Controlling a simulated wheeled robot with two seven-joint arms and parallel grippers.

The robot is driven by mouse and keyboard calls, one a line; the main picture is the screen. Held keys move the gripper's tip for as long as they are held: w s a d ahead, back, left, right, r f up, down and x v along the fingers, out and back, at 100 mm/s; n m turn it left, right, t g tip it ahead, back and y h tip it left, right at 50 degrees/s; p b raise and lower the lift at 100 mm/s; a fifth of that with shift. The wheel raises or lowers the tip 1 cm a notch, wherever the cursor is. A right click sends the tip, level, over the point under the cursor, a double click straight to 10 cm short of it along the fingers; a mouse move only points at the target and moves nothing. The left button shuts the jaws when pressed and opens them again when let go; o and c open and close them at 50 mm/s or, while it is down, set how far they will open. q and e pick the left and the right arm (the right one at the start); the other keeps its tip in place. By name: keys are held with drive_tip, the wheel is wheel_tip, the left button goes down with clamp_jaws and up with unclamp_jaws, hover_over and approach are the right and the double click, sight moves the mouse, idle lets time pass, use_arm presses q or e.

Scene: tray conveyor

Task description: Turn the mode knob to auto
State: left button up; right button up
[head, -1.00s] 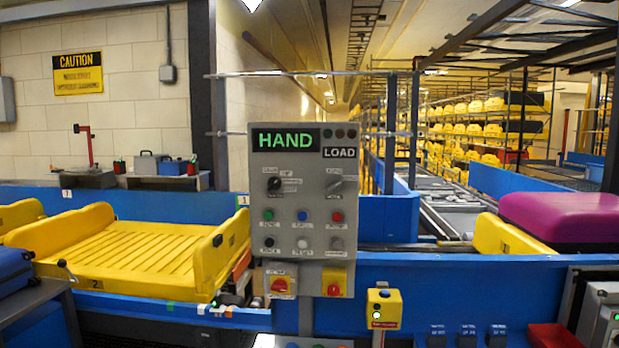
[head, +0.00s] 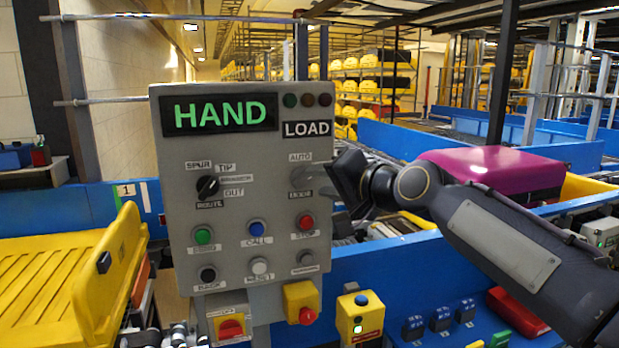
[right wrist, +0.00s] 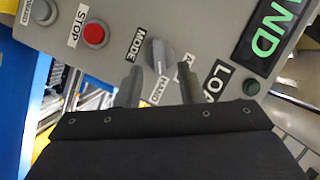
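The control panel (head: 240,272) is a grey upright box with a green HAND display (head: 220,114) at its top and a LOAD label beside it. The grey mode knob (right wrist: 161,56) shows in the right wrist view, its light pointer line toward the HAND label (right wrist: 154,91); the MODE label lies beside it. The AUTO label (head: 300,157) shows in the head view, where my gripper partly covers the knob. My right gripper (right wrist: 160,84) is open, its fingers apart on either side of the knob; whether they touch it I cannot tell. My left gripper is out of view.
A black selector knob (head: 207,187) and several buttons, including the red STOP (head: 305,222), sit close by on the panel. A yellow tray (head: 60,270) is at the left. A magenta case (head: 500,172) lies behind my right arm. Blue conveyor walls run below.

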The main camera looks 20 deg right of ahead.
sight(306, 180)
drive_tip(key=x, duration=0.4)
drive_tip(key=shift+w+p, duration=0.2)
drive_tip(key=shift+p, duration=0.15)
drive_tip(key=shift+c, duration=0.4)
clamp_jaws()
